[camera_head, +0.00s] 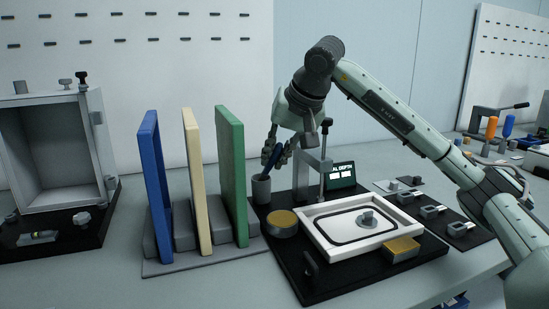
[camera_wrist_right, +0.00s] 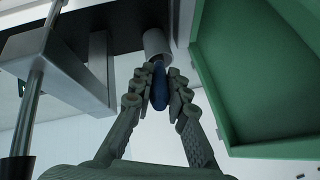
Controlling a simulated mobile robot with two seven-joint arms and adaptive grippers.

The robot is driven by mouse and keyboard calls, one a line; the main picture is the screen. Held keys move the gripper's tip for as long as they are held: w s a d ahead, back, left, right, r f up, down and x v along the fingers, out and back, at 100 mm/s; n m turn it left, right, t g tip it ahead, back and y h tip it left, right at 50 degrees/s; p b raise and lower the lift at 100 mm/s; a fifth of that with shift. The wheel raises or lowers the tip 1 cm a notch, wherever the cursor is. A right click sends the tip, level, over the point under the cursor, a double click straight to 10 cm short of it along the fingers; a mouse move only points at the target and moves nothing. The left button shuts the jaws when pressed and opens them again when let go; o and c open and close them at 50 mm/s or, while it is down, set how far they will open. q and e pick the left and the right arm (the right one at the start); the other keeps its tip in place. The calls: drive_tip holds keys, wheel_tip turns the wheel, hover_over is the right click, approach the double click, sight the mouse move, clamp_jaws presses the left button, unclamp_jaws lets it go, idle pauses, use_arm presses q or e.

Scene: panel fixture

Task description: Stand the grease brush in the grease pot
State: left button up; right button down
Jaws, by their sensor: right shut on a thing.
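My right gripper (camera_head: 272,155) is just above the pot, shut on the blue handle of the grease brush (camera_head: 276,153). In the right wrist view, the fingers (camera_wrist_right: 159,92) press on both sides of the brush handle (camera_wrist_right: 159,88), whose far end points at the pot's mouth. The brush head is hidden, and I cannot tell how deep it sits in the pot. My left gripper is not in view.
A green panel (camera_head: 231,170) stands close left of the pot, beside cream (camera_head: 197,180) and blue (camera_head: 155,185) panels. A grey clamp post (camera_head: 312,165) stands close right. A white framed tray (camera_head: 330,242) and a yellow-topped round tin (camera_head: 283,219) lie in front.

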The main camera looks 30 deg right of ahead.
drive_tip(key=shift+f, duration=0.2)
drive_tip(key=c, duration=1.5)
unclamp_jaws()
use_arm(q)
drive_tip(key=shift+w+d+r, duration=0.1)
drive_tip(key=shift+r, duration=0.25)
use_arm(e)
drive_tip(key=shift+r, duration=0.15)
drive_tip(key=shift+r, duration=0.3)
use_arm(q)
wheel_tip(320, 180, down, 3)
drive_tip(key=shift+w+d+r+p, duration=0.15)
drive_tip(key=shift+p, duration=0.3)
use_arm(e)
drive_tip(key=v, duration=1.1)
drive_tip(key=shift+s+r, duration=0.2)
drive_tip(key=shift+s, duration=0.1)
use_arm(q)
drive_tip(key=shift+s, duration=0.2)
